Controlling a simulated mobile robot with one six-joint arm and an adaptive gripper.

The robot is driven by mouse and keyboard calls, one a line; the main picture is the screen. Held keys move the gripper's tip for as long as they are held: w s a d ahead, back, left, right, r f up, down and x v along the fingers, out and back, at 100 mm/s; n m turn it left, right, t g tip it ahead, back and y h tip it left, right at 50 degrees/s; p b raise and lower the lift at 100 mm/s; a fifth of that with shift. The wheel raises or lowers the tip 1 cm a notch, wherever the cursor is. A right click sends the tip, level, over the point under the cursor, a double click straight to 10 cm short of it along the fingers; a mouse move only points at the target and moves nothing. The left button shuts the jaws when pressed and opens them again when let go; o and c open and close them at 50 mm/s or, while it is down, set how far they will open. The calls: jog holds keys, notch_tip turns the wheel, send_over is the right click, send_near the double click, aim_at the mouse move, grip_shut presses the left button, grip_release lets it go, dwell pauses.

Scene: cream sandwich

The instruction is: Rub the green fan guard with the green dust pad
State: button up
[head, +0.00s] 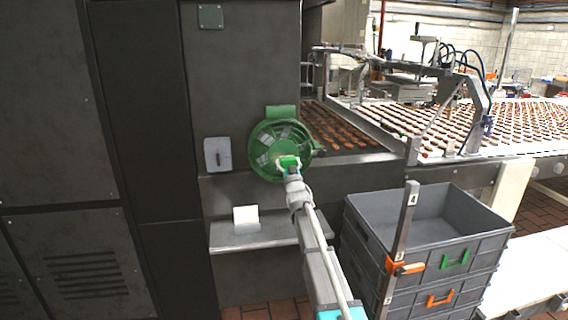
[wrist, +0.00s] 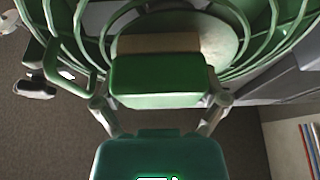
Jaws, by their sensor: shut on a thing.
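The green fan guard (head: 281,150) is a round wire cage fixed to the dark grey machine panel. It fills the upper part of the wrist view (wrist: 62,30). My gripper (head: 290,168) is in front of the lower part of the guard. It is shut on the green dust pad (wrist: 158,80), a block with a green body and a tan far layer, held between its two fingers. The pad also shows small in the head view (head: 289,161). The pad's tan face is close against the guard's centre; I cannot tell whether they touch.
A shelf (head: 265,238) below the guard holds a white block (head: 246,216). A white switch plate (head: 217,154) is left of the guard. Grey stacked crates (head: 430,225) and an upright post (head: 402,235) stand right of my arm. A conveyor (head: 520,140) with biscuits runs behind.

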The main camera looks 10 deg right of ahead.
aim_at(295, 160)
jog(key=shift+d, duration=0.25)
jog(key=shift+d, duration=1.35)
jog(key=shift+w+a, duration=0.1)
jog(key=shift+a, duration=0.1)
jog(key=shift+a, duration=1.35)
jog(key=shift+a, duration=0.15)
jog(key=shift+a, duration=1.35)
jog(key=shift+a, duration=0.1)
